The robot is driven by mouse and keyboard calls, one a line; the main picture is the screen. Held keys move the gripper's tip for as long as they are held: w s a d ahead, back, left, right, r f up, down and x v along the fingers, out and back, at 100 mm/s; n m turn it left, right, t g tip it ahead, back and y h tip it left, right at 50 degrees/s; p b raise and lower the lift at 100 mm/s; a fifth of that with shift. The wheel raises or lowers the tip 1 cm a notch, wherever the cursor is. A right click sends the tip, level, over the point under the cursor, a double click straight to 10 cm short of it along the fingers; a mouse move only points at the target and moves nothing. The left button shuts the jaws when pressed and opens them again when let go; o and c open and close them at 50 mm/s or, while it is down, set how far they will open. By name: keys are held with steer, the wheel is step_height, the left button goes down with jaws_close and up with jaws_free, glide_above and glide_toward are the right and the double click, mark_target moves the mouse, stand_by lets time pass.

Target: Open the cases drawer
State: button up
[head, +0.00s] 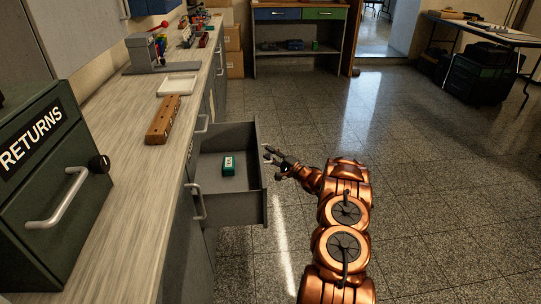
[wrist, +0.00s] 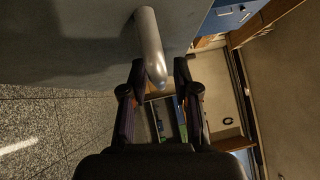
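A grey drawer (head: 230,208) under the counter stands pulled open. A small green case (head: 229,163) with pale marks lies on its floor. No label on this drawer can be read. My gripper (head: 270,156) is just outside the drawer's front panel, near its far end. In the wrist view, my gripper (wrist: 160,78) has its fingers spread, one on each side of a metal bar handle (wrist: 149,45) on a grey panel (wrist: 75,40). A gap shows between the fingers and the bar.
A green RETURNS cabinet (head: 48,170), a wooden block (head: 163,120) and a white tray (head: 178,85) stand on the counter (head: 125,200). A workbench (head: 299,20) is at the back. The speckled floor (head: 440,190) to the right is clear.

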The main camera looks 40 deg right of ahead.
steer(key=shift+o, duration=0.2)
steer(key=v, duration=1.2)
stand_by(0.4)
